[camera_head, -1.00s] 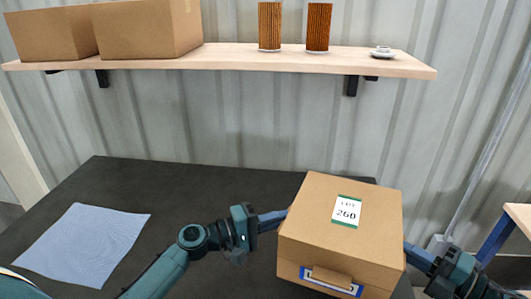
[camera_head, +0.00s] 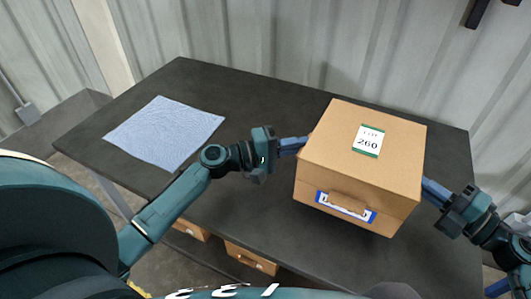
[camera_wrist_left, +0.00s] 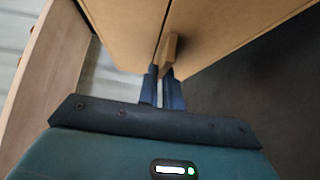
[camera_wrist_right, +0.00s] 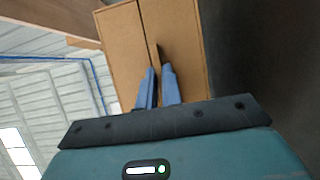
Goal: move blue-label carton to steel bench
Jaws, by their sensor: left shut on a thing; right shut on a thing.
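The blue-label carton (camera_head: 340,165) is a brown box with a blue-edged label on its front and a white and green "LOT 260" tag on its lid. My left gripper (camera_head: 303,143) is shut on a tab on the carton's left side; the tab shows between the fingers in the left wrist view (camera_wrist_left: 170,52). My right gripper (camera_head: 426,186) is shut on the carton's right side, seen also in the right wrist view (camera_wrist_right: 157,65). The carton is over the dark table; whether its underside touches the top is hard to tell.
The dark table (camera_head: 250,100) has free room at the back and middle. A light blue cloth (camera_head: 165,130) lies at its left end. Brown boxes (camera_head: 250,258) show below the front edge. A corrugated wall stands behind. I cannot identify a steel bench in view.

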